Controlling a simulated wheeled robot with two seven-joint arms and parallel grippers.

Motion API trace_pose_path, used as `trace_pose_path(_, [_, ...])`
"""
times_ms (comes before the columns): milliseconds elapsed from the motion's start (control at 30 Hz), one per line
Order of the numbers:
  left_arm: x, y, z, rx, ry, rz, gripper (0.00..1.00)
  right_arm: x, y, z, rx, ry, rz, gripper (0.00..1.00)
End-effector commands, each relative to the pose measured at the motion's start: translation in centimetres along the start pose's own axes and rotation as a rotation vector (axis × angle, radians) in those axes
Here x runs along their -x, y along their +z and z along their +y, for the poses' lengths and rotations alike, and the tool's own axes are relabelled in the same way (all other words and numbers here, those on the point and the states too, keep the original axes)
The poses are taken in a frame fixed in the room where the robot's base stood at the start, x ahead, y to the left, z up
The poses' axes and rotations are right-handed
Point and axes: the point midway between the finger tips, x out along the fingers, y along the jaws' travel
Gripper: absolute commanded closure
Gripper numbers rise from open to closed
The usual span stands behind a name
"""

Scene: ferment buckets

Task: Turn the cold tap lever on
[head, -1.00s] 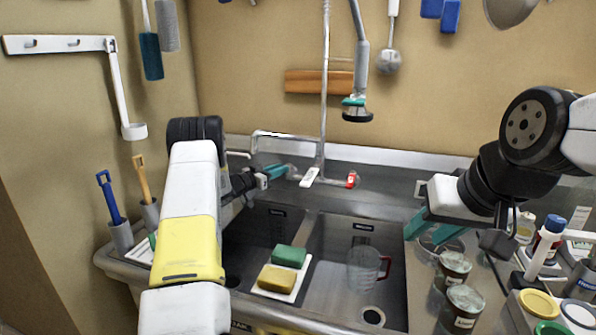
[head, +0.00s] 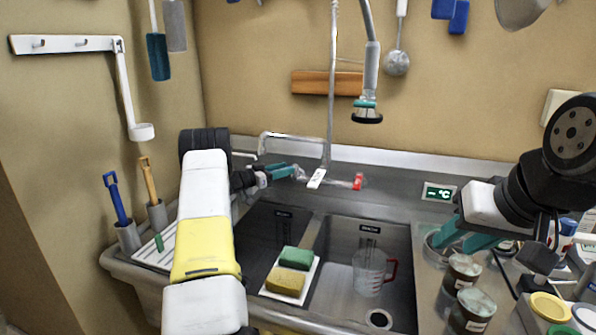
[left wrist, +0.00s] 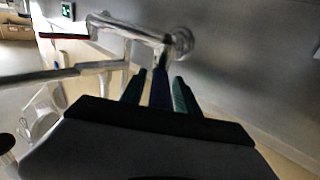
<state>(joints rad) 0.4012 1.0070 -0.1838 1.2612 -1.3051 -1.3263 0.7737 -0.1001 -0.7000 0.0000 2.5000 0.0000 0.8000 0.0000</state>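The tap stands behind the sink, with a tall pipe, a white tag (head: 316,178) at its foot and a red lever (head: 358,181) on its right. My left gripper (head: 290,172) is at the left end of the tap. In the left wrist view a blue lever (left wrist: 160,90), apparently the cold one, lies between its two teal fingers (left wrist: 160,95), with narrow gaps on both sides. In the head view the blue lever is hidden by the fingers. My right gripper (head: 462,240) is open and empty, above the right counter near the jars.
The double sink (head: 335,270) holds a white tray (head: 270,288) with green and yellow sponges and a clear jug (head: 370,270) with a red handle. Lidded jars (head: 475,305) stand at the right. A temperature display (head: 438,193) is behind. A spray head (head: 367,110) hangs above.

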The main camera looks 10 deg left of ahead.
Motion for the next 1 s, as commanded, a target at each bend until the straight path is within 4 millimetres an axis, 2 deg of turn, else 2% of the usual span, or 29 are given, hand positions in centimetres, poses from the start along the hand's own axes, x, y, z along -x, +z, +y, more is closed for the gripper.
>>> trace_pose_path(367, [0.3, 0.1, 0.0, 0.0, 0.0, -0.002, 0.56, 0.0, 0.0, 0.0, 0.0, 0.0, 0.0, 0.64])
trace_pose_path(800, [6.8, 0.0, -0.1, 0.001, -0.002, -0.001, 0.56, 0.0, 0.0, 0.0, 0.0, 0.0, 0.0, 0.64])
trace_pose_path(1000, [7.8, 0.1, 0.0, 0.0, 0.0, -0.002, 0.56, 0.0, 0.0, 0.0, 0.0, 0.0, 0.0, 0.64])
